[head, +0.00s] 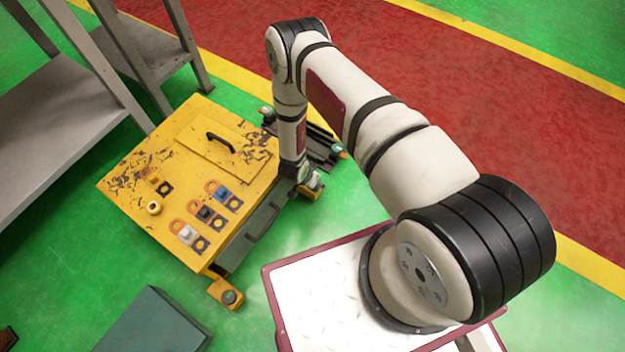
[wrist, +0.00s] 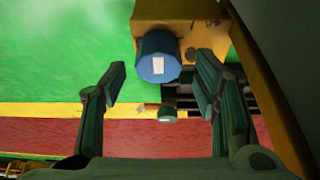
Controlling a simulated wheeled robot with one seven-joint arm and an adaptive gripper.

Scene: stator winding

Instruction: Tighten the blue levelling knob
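The blue knob (wrist: 157,56) shows in the wrist view as a faceted blue cylinder with a white rectangular mark on its face. It sits against an orange-yellow block (wrist: 185,14). My gripper (wrist: 160,70) is open, with one dark finger on each side of the knob. The left finger stands clearly apart from it; the right fingertip is close, and I cannot tell whether it touches. In the head view my gripper points down beside the right corner of the yellow cabinet (head: 135,178). The blue knob is hidden there behind my arm.
A yellow foot with a dark knob (head: 228,296) sticks out at the cabinet's front corner. A grey table (head: 55,125) stands left, and a grey-green box (head: 152,322) lies in front. Green floor surrounds the cabinet.

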